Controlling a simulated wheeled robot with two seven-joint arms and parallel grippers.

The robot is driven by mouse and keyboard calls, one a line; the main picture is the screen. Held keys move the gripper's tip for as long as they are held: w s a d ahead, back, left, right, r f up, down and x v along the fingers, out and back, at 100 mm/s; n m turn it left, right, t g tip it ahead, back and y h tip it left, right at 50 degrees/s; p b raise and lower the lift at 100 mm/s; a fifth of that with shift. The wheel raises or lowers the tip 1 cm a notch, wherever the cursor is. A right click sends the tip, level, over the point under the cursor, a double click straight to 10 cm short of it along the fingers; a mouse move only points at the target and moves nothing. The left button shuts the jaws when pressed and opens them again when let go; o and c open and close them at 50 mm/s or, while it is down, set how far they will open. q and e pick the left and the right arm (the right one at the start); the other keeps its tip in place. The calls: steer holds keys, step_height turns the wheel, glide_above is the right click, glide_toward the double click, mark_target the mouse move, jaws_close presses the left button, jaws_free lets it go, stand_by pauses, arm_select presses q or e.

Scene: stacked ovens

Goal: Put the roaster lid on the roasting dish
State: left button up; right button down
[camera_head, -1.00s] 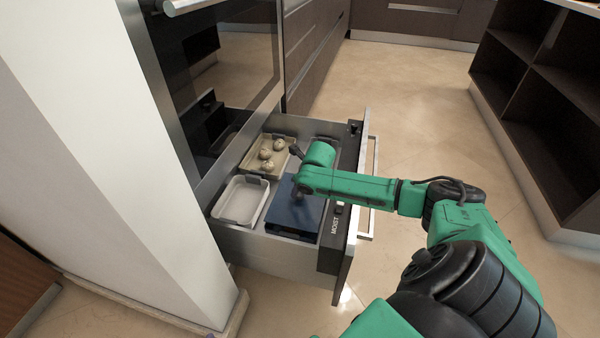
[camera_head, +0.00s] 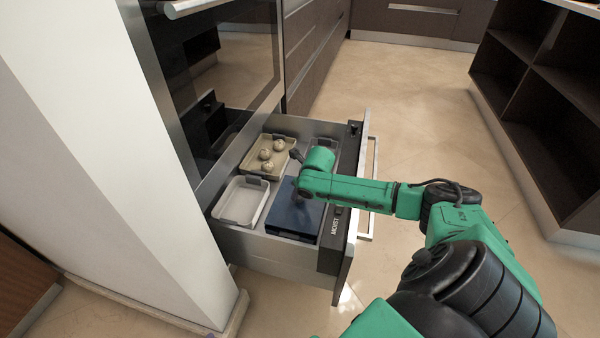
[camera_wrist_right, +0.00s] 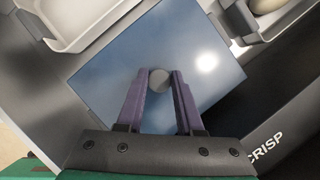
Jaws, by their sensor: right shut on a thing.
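The roaster lid is a flat, dark blue rectangle (camera_head: 291,218) in the front part of the open drawer. It also shows in the right wrist view (camera_wrist_right: 110,84), with a round grey knob (camera_wrist_right: 159,79) at its middle. My right gripper (camera_wrist_right: 160,80) is shut on this knob, with a purple finger on each side. In the head view my right arm reaches over the drawer front, and its wrist hides part of the lid. I cannot make out the roasting dish; anything beneath the lid is hidden. My left gripper is not in view.
The drawer (camera_head: 262,254) stands open below an oven. It also holds a white tray (camera_head: 241,203) on the left and a beige tray (camera_head: 256,167) with several pale round items behind. The drawer's front panel and handle (camera_head: 369,190) lie under my right forearm. Open floor lies right.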

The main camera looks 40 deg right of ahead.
steer(key=shift+f, duration=0.5)
steer(key=shift+c, duration=2.3)
jaws_free()
steer(key=p+v, duration=0.6)
steer(key=v, duration=0.8)
steer(key=shift+r, duration=0.2)
steer(key=shift+s+a, duration=0.1)
